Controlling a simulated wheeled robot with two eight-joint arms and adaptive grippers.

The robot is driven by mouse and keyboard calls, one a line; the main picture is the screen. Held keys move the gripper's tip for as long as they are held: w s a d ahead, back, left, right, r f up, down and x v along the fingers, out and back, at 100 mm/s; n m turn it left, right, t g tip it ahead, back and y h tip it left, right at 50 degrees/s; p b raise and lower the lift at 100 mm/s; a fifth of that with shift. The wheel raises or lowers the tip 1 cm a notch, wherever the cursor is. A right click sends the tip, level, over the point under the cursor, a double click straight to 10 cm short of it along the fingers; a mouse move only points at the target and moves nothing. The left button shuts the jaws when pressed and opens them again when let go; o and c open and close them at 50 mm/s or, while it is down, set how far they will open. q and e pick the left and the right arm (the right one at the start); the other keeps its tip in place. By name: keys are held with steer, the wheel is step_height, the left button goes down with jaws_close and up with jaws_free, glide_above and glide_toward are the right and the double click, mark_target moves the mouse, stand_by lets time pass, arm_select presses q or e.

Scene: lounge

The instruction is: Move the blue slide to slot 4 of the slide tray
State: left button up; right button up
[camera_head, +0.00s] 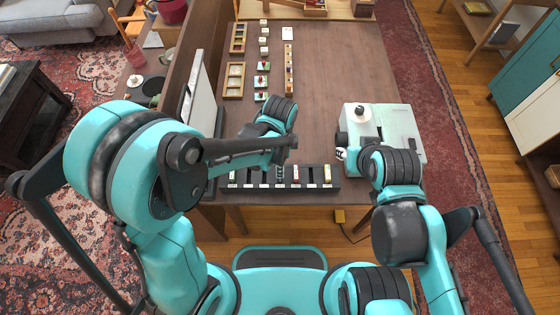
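The slide tray (334,189) is a long black rack with several slots at the table's near edge. Some slots show white pieces, and there are red (296,173) and yellow (327,173) marks toward its right. I cannot pick out the blue slide; it is too small or hidden. My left gripper (280,163) hangs over the middle of the tray, partly covered by its own arm, so its fingers are not clear. My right gripper (342,154) is just right of and behind the tray, beside the white machine; its fingers are too small to read.
A white boxy machine (398,122) with a round knob stands right of the tray. Wooden frames (234,80), small blocks and a narrow strip (288,68) lie at the back left. A white panel (202,95) stands along the left side. The back right tabletop is clear.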

arm_select(q)
steer(key=shift+f+b, duration=2.35)
steer(key=shift+f, duration=0.1)
stand_by(0.8)
steer(key=o, duration=0.9)
steer(key=shift+r+p, duration=2.4)
steer(key=shift+r, duration=0.65)
